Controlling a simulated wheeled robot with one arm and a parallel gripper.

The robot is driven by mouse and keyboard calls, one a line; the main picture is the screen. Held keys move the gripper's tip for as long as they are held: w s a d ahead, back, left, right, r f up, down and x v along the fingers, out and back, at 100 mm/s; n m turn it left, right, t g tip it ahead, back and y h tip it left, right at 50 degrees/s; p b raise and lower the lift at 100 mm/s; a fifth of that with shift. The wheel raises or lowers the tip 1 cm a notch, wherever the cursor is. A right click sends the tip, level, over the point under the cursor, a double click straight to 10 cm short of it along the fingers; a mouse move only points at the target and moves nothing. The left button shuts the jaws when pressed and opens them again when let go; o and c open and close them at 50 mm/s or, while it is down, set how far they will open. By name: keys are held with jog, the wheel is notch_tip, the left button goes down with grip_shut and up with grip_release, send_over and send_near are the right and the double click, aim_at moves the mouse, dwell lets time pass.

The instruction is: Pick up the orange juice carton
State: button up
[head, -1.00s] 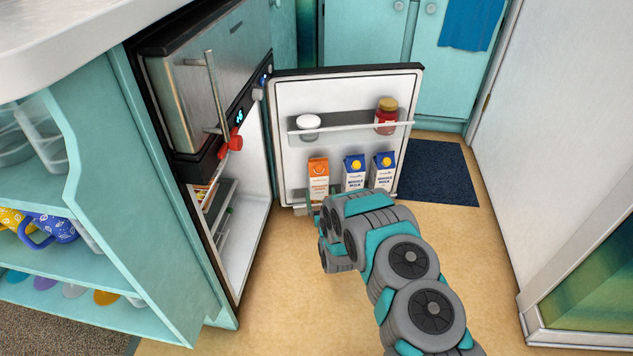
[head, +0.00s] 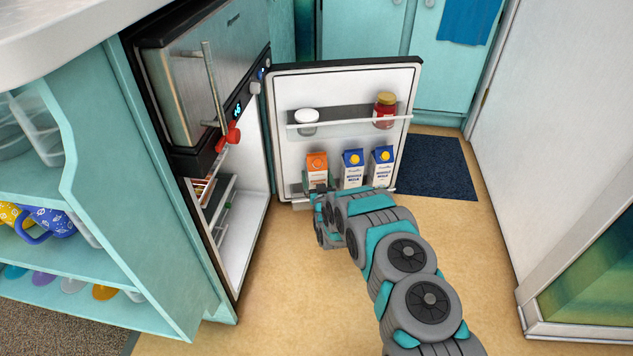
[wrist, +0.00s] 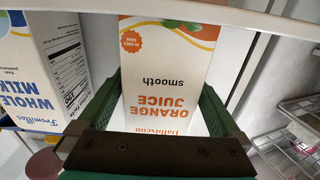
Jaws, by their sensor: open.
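The orange juice carton (head: 316,168) stands upright in the lower shelf of the open fridge door, at the left of two milk cartons. In the wrist view the carton (wrist: 168,75) shows upside down, with its "orange juice" label facing my gripper (wrist: 160,110). My gripper is open, with one green finger on each side of the carton's lower part. Whether the fingers touch it I cannot tell. In the head view my arm hides the carton's base, and the gripper is barely visible at its front.
Two whole milk cartons (head: 353,168) (head: 382,166) stand to the right; one milk carton (wrist: 45,75) is close beside my gripper in the wrist view. A red jar (head: 384,110) and a white-lidded jar (head: 306,121) sit on the upper shelf. The fridge body (head: 240,200) is open at left.

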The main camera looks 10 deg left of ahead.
grip_shut()
dwell(0.7)
